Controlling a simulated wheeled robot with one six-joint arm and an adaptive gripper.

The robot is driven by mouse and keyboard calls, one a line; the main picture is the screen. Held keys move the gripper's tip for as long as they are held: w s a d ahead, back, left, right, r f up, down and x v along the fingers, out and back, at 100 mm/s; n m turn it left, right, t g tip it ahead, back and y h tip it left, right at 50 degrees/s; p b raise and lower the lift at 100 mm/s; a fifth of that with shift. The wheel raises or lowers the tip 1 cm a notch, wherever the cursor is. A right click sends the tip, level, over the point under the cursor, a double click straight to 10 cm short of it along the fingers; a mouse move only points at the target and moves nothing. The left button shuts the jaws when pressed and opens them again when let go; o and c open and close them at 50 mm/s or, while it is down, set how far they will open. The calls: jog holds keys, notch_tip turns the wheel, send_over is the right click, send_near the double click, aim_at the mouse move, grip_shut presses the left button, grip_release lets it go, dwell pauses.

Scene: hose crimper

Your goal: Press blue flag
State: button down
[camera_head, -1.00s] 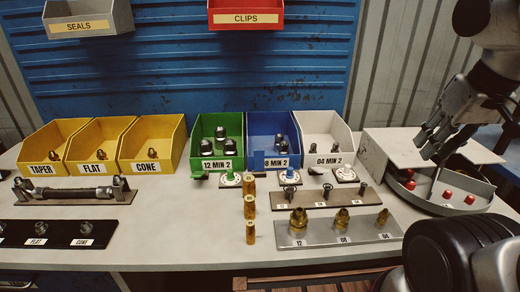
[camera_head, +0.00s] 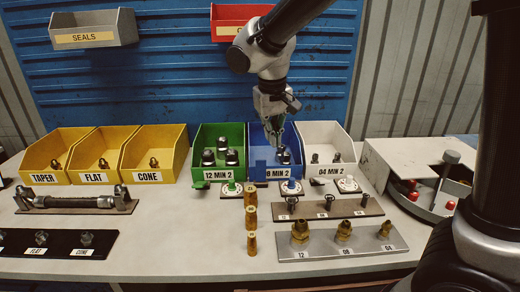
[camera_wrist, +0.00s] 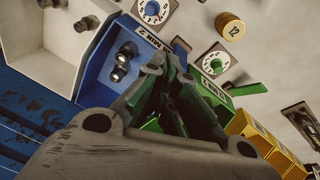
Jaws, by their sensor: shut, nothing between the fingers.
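The blue flag (camera_head: 259,167) stands upright at the front of the blue bin (camera_head: 292,175) and covers the start of its "8 MIN 2" label. It also shows in the wrist view (camera_wrist: 181,46) as a dark blue piece just beyond the fingertips. My gripper (camera_head: 279,146) is shut and empty, pointing down over the blue bin, slightly behind and right of the flag. In the wrist view my gripper (camera_wrist: 174,58) has its fingers together near the flag. I cannot tell whether they touch it.
A green flag (camera_wrist: 247,89) lies flat by the green bin (camera_head: 205,150). The white bin (camera_head: 335,140) stands right of the blue one. Dials (camera_head: 291,187) sit in front of the bins.

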jog(key=w+a+r+m+t, duration=0.1)
jog(key=w+a+r+m, duration=0.2)
jog(key=w+m, duration=0.1)
jog(key=shift+w+a+y, duration=0.15)
jog(key=shift+w+y, duration=0.15)
jog(key=shift+w, duration=0.05)
jog(key=shift+f, duration=0.15)
send_over(261, 171)
jog(key=w, duration=0.3)
jog(key=shift+f, duration=4.6)
jog(key=shift+a, duration=0.1)
